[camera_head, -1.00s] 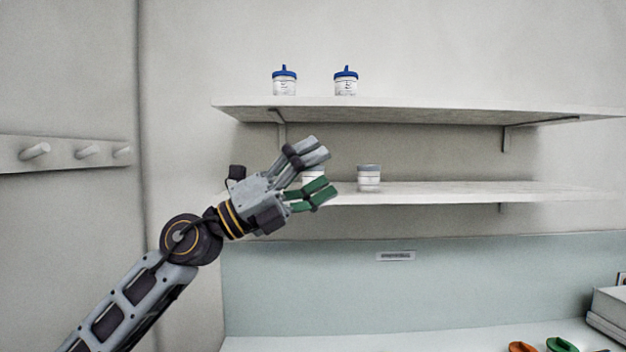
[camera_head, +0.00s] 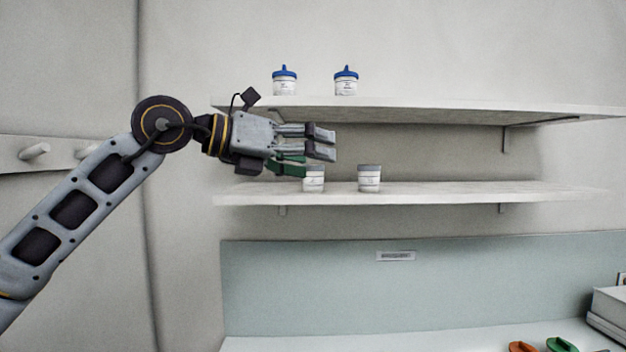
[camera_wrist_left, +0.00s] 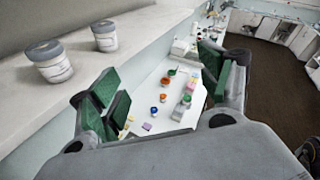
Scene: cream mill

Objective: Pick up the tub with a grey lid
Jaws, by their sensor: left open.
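Two white tubs with grey lids stand upright on the lower shelf: a left tub (camera_head: 314,181), its lid partly hidden by my gripper, and a right tub (camera_head: 369,179). Both show at the left of the left wrist view, the nearer one (camera_wrist_left: 52,63) and the farther one (camera_wrist_left: 105,37). My left gripper (camera_head: 312,157) is level, pointing right, above and beside the left tub in the head view. It is open with nothing between its fingers; the green fingertips (camera_wrist_left: 165,85) stand wide apart in the wrist view. My right gripper is out of view.
Two blue-lidded tubs (camera_head: 285,81) (camera_head: 346,82) stand on the upper shelf (camera_head: 430,112), above my gripper. The lower shelf (camera_head: 480,193) is bare to the right. A counter (camera_head: 420,341) below holds orange and green items at right.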

